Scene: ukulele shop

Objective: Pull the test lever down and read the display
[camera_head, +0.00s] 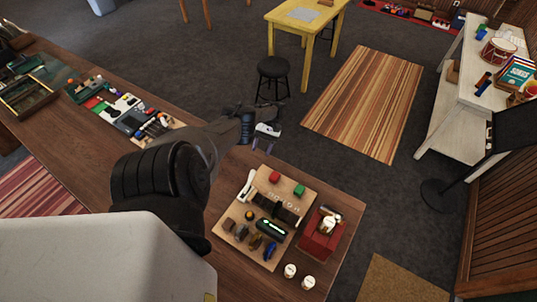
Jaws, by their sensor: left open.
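A wooden board (258,193) lies on the brown counter. A white, lever-like bar (246,186) stands along its left edge; I cannot be sure it is the test lever. A small dark display with a lit green strip (272,228) sits on the board's lower right; its reading is too small to make out. My left gripper (263,147) is open and empty, above and beyond the board's far edge, apart from the bar. My right gripper is not in view.
The board also carries a red block (275,177), a green block (299,190) and several small dark pieces. A red box (320,240) stands to its right, with two white jars (290,271) (308,282) nearer. More gear (128,112) lies along the counter at left.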

